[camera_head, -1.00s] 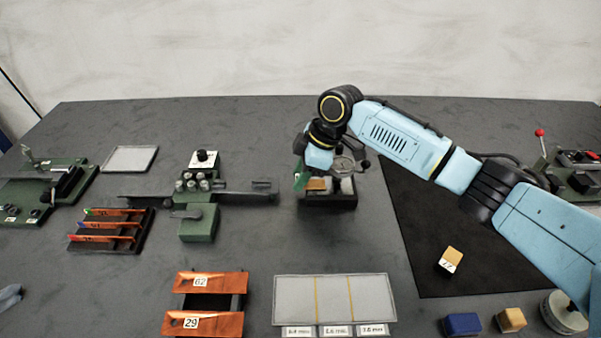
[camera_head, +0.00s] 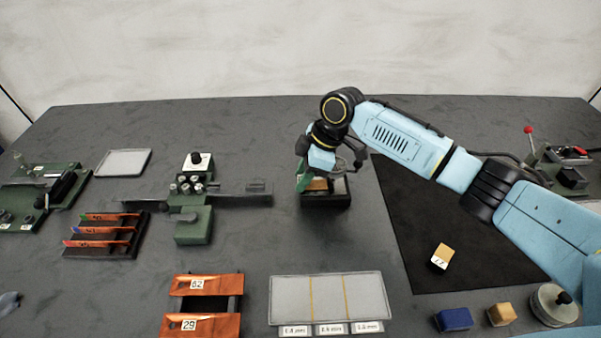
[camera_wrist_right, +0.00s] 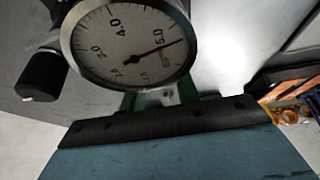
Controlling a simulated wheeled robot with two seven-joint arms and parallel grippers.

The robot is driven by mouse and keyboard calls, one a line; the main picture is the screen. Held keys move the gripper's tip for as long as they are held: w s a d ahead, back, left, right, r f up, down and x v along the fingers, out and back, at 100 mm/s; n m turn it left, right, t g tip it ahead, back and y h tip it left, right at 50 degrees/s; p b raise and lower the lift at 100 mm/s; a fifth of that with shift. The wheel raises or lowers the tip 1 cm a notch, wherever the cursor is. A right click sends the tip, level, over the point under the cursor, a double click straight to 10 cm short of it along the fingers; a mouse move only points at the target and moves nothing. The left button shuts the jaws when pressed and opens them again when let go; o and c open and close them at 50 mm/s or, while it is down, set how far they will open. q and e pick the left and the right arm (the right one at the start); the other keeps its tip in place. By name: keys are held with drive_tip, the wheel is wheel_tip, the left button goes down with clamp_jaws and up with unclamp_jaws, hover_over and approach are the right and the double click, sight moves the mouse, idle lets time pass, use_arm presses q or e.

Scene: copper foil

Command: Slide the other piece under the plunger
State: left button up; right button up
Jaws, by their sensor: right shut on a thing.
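My right gripper (camera_head: 318,172) is down at the dial gauge in the middle of the table, shut on a small copper-coloured piece (camera_head: 316,184) low over the gauge's dark base (camera_head: 326,200). My wrist hides much of the gauge and its plunger. In the right wrist view the round dial (camera_wrist_right: 130,42) fills the upper middle, its needle pointing right near the 5.0 mark. The fingertips and the piece are not clear there, so I cannot tell whether the piece sits under the plunger. My left gripper is not in view.
Copper strips 62 (camera_head: 208,284) and 29 (camera_head: 201,325) lie on a front rack. A slotted rack (camera_head: 105,235) holds three strips at left. A green fixture (camera_head: 193,226) stands left of the gauge.

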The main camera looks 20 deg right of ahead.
sight(311, 185)
drive_tip(key=shift+s+d, duration=0.1)
drive_tip(key=shift+d, duration=0.2)
idle(0.4)
drive_tip(key=shift+p, duration=0.6)
drive_tip(key=shift+s+d+p, duration=0.15)
drive_tip(key=shift+d+p, duration=0.15)
drive_tip(key=shift+d, duration=0.25)
drive_tip(key=shift+s+d+p, duration=0.15)
drive_tip(key=shift+d+p, duration=0.15)
drive_tip(key=shift+d, duration=0.25)
idle(1.8)
drive_tip(key=shift+f+p, duration=0.1)
drive_tip(key=shift+p, duration=0.2)
idle(0.3)
idle(0.4)
drive_tip(key=o, duration=0.6)
drive_tip(key=shift+o, duration=0.2)
drive_tip(key=shift+r+p, duration=1.5)
drive_tip(key=shift+p, duration=0.35)
